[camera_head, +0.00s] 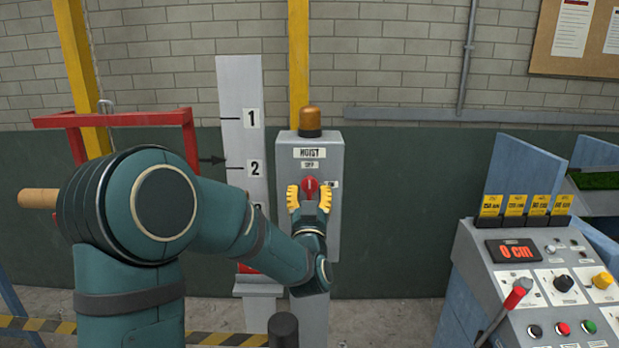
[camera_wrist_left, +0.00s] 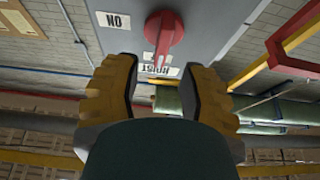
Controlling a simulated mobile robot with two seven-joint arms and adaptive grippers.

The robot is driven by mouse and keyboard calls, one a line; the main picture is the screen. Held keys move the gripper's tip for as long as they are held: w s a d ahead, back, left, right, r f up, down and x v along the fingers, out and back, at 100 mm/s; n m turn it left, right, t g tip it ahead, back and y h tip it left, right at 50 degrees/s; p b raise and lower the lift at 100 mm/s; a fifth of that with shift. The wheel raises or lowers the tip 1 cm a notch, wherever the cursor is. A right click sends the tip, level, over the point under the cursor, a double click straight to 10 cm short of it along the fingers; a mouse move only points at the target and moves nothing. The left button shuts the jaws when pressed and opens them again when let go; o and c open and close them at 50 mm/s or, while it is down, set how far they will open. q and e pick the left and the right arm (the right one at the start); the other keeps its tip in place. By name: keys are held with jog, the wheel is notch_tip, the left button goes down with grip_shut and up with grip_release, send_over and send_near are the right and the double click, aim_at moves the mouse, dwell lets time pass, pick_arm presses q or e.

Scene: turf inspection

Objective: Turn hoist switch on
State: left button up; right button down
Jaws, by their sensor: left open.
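The grey hoist box (camera_head: 322,235) has an amber lamp (camera_head: 310,118) on top and HOIST and OFF labels. Its red rotary switch (camera_head: 310,186) is on the front, with the handle upright towards the OFF label; an ON label at its right is partly hidden. My left gripper (camera_head: 310,197) is open, its yellow fingers on either side of the switch. In the left wrist view, the switch (camera_wrist_left: 165,33) lies ahead of the gap between the fingertips, and the ON label (camera_wrist_left: 113,20) shows upside down. I cannot tell whether the fingers touch it. My right gripper is out of view.
A numbered grey gauge board (camera_head: 238,95) and a red frame (camera_head: 115,118) stand left of the box. A control console (camera_head: 520,285) with a red lever and a 0 cm display stands at the right. Clear floor lies between box and console.

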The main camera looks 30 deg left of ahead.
aim_at(309, 183)
pick_arm(q)
jog(key=shift+x, duration=2.15)
jog(key=shift+f, duration=0.1)
jog(key=shift+s+d, duration=0.1)
jog(key=shift+s, duration=0.05)
grip_shut()
